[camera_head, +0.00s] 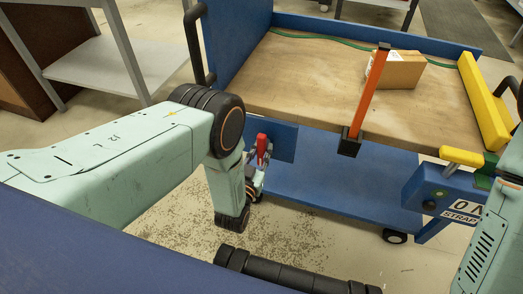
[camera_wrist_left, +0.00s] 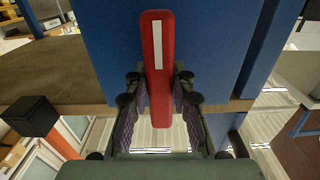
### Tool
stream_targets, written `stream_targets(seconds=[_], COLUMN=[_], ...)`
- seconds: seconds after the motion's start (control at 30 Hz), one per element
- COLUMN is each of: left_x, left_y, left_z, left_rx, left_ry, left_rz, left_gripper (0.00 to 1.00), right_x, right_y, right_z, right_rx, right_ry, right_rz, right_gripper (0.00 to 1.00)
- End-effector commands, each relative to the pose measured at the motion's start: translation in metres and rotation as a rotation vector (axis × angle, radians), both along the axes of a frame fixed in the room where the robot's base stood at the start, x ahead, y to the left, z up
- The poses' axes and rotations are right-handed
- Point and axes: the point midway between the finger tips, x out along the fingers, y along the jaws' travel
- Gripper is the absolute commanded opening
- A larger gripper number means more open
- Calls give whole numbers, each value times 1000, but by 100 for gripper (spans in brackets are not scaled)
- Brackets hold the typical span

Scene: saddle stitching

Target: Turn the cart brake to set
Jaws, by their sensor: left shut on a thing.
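The red brake lever (camera_head: 262,145) stands upright in front of a blue panel (camera_head: 284,142) on the near side of the cart. My left gripper (camera_head: 256,166) is shut on it, partly hidden behind my own wrist. In the left wrist view, the red lever (camera_wrist_left: 157,60) carries a white stripe and stands between the two fingers of my left gripper (camera_wrist_left: 159,92), with pads on both sides. The lever's pivot and any brake markings are hidden. My right gripper is outside both views.
The cart's wooden deck (camera_head: 290,80) carries a cardboard box (camera_head: 396,70) and an orange post (camera_head: 367,95) at its near edge. A yellow-handled lever (camera_head: 461,156) sits on a blue box with a strap label (camera_head: 463,211) at right. Speckled floor (camera_head: 285,228) lies below.

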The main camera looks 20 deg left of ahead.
Motion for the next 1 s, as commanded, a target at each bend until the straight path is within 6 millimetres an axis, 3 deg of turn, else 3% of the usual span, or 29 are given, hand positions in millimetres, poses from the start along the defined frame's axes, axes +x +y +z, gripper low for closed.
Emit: stream_targets(seconds=[0.03, 0.07, 0.33, 0.67, 0.77, 1.0], left_x=[-1, -1, -1, -3, -14, -62], left_y=[0, 0, 0, 0, 0, 2], left_z=[-1, -1, -1, -1, -1, -2], left_rx=[2, 2, 0, 0, 0, -1], left_ry=[3, 3, 2, 2, 4, 8], left_rz=[-1, -1, 0, 0, 0, 0], left_gripper=[0, 25, 47, 47, 47, 47], right_x=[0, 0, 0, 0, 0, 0], right_y=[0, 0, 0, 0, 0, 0], right_z=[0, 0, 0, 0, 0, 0], right_rx=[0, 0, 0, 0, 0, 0], right_ry=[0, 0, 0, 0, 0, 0], right_rz=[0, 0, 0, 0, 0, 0], right_gripper=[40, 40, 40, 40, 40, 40])
